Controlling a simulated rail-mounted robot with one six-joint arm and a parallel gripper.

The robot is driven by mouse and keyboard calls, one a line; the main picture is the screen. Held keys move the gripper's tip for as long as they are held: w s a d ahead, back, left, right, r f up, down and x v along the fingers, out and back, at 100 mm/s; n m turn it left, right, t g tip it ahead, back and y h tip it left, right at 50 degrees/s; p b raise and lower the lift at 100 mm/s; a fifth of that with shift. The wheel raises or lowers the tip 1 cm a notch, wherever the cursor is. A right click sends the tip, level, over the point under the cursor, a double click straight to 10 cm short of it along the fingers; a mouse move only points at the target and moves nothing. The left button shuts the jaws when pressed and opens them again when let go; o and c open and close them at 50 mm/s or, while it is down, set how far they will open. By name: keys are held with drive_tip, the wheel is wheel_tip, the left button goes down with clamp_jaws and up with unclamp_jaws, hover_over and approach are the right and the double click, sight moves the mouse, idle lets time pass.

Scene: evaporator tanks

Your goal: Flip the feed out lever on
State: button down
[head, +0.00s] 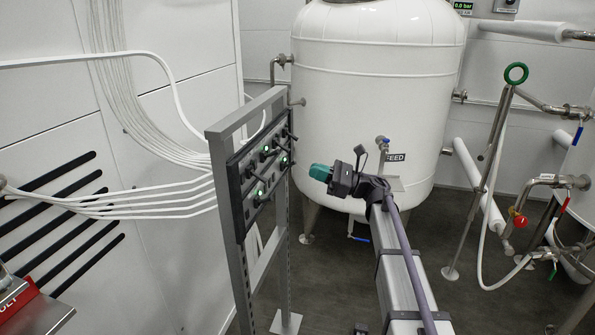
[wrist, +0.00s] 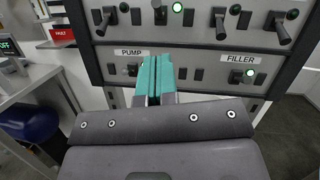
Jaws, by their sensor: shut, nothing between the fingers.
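The control panel (head: 237,190) with several small levers and green lights hangs on a grey frame at left of centre in the head view. In the wrist view the panel (wrist: 98,70) fills the top, with labels PUMP and FILLER readable. Levers show at top left (wrist: 103,20), top right (wrist: 222,22) and far right (wrist: 278,25). No feed out label is readable, so I cannot tell which lever it is. My gripper (head: 319,172) has teal fingers, shut and empty, pointing at the panel from its right. In the wrist view the fingers (wrist: 154,65) overlap the panel beside the PUMP label; I cannot tell any contact.
A large white tank (head: 375,80) stands behind my arm, with a FEED sign (head: 396,157) and a valve. Pipes and a hose (head: 487,240) stand at right. White cables (head: 150,195) run to the panel from the left. A blue bin (wrist: 28,128) stands at left in the wrist view.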

drive_tip(key=v, duration=0.4)
drive_tip(key=shift+d+r, duration=0.15)
drive_tip(key=shift+r, duration=0.25)
